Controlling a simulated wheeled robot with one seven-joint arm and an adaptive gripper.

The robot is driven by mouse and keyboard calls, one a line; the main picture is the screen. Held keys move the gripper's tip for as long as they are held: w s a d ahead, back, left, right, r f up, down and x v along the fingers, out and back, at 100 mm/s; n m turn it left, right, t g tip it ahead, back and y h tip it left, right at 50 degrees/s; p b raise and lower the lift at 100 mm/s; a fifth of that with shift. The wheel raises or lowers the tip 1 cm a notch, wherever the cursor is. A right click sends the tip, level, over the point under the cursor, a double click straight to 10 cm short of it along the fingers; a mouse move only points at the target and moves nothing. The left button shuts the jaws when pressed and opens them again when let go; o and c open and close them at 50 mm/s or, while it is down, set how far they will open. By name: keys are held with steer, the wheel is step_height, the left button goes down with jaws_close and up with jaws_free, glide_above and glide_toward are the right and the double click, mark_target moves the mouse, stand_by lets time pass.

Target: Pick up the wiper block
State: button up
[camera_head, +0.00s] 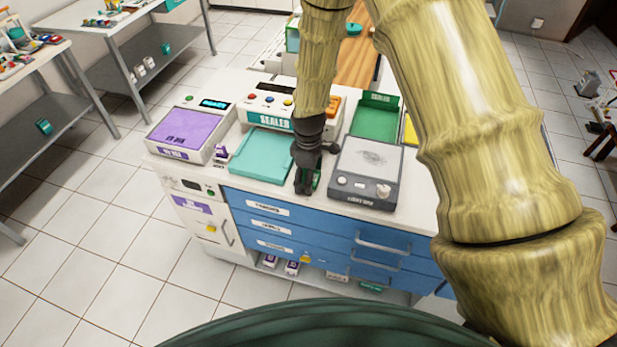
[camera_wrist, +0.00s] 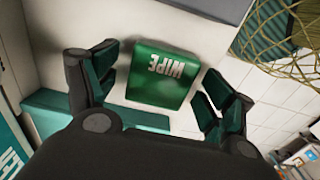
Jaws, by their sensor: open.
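The wiper block is a green block (camera_wrist: 163,76) with white "WIPE" lettering, lying on a pale counter top in the wrist view. My gripper (camera_wrist: 165,68) is open, with one finger to the left of the block and the other to its right. Gaps show between the fingers and the block, and nothing is held. In the head view my gripper (camera_head: 308,182) points down at the front part of the counter, between the teal tray and the dark grey device. It mostly hides the block there; only a bit of green shows beside the fingers.
A teal tray (camera_head: 262,157) lies left of my gripper, and a dark grey device (camera_head: 366,168) stands close on its right. A purple-topped device (camera_head: 187,132) is at the counter's left. A green tray (camera_head: 376,118) lies behind. Blue drawers (camera_head: 318,239) form the counter's front.

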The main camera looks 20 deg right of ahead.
steer(key=c, duration=1.2)
steer(key=shift+r+b, duration=0.7)
steer(key=shift+r, duration=0.15)
steer(key=shift+s+a+r+b, duration=0.1)
steer(key=shift+s+r+b, duration=0.1)
steer(key=shift+r+b, duration=0.5)
steer(key=s+a+b, duration=0.1)
steer(key=s+a, duration=0.1)
steer(key=s, duration=0.2)
steer(key=s+a+r+b, duration=0.1)
steer(key=s+a+b, duration=0.1)
steer(key=s, duration=0.3)
steer(key=s+a+b, duration=0.1)
steer(key=s+a, duration=0.3)
steer(key=shift+s+r, duration=0.15)
steer(key=shift+r, duration=0.25)
